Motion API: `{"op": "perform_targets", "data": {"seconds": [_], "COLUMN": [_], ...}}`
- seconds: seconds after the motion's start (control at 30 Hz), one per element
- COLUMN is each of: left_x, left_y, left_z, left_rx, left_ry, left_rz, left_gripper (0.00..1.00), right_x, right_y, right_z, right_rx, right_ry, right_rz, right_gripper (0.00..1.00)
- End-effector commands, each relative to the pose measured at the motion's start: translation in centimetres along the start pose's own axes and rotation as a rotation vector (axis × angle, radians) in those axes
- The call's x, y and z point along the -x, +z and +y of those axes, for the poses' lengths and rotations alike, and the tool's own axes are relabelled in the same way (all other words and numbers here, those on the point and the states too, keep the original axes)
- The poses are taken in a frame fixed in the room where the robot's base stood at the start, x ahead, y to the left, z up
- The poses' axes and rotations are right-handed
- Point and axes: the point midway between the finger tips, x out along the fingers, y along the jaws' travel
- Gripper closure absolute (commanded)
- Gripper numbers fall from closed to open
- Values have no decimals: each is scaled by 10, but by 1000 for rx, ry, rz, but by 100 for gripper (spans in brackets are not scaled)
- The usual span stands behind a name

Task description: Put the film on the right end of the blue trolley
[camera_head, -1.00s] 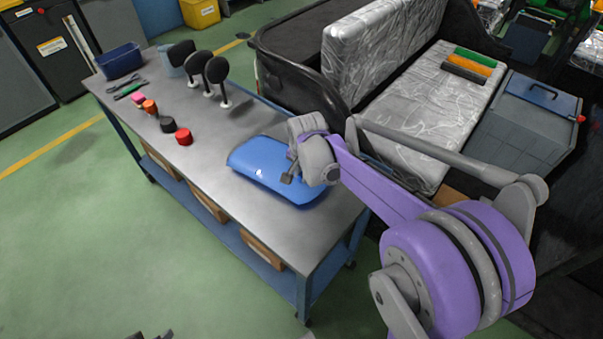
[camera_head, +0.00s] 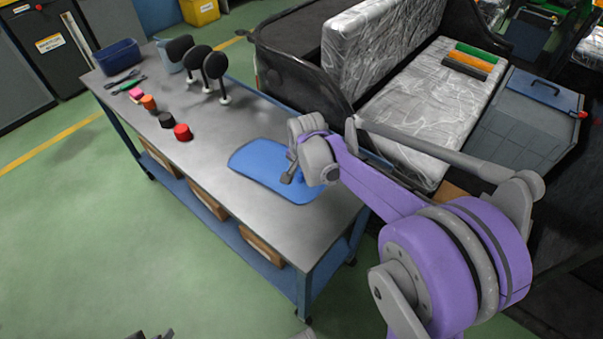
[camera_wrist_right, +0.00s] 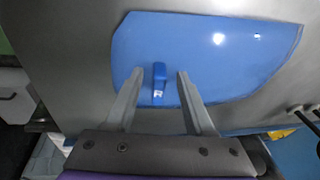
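The film (camera_head: 258,163) is a glossy blue sheet-like piece with rounded corners and a small blue grip. It lies flat on the grey top of the blue trolley (camera_head: 220,212), towards its right end. It also shows in the right wrist view (camera_wrist_right: 225,60). My right gripper (camera_wrist_right: 157,85) is open, its two fingers on either side of the blue grip (camera_wrist_right: 159,77) with gaps between. In the head view my right gripper (camera_head: 288,175) is over the film and hides part of it. A small grey part at the bottom edge may be my left gripper (camera_head: 150,335).
Red, black, orange and pink pieces (camera_head: 182,132) stand in a row on the trolley, with black round-headed objects (camera_head: 215,68) behind and a dark blue bin (camera_head: 118,56) at the far end. A black rickshaw with silver-wrapped seats (camera_head: 420,100) stands close behind the trolley.

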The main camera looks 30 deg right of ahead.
Motion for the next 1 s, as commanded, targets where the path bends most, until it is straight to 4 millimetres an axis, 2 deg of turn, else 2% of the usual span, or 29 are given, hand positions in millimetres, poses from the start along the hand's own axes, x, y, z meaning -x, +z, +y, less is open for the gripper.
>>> {"op": "perform_targets", "data": {"seconds": [0.23,0.33,0.47,0.8,1.0], "left_x": [0,1,4,11,12], "left_y": [0,-1,-2,-7,-8], "left_z": [0,0,0,0,0], "left_rx": [0,0,0,0,0], "left_ry": [0,0,0,0,0], "left_rz": [0,0,1,4,5], "left_gripper": [50,50,50,50,50], "right_x": [1,7,27,92,107], "right_y": [0,0,0,0,0], "right_z": [0,0,0,0,0], "right_rx": [0,0,0,0,0], "right_ry": [0,0,0,0,0], "right_rz": [0,0,0,0,0], "right_gripper": [47,47,47,47,47]}}
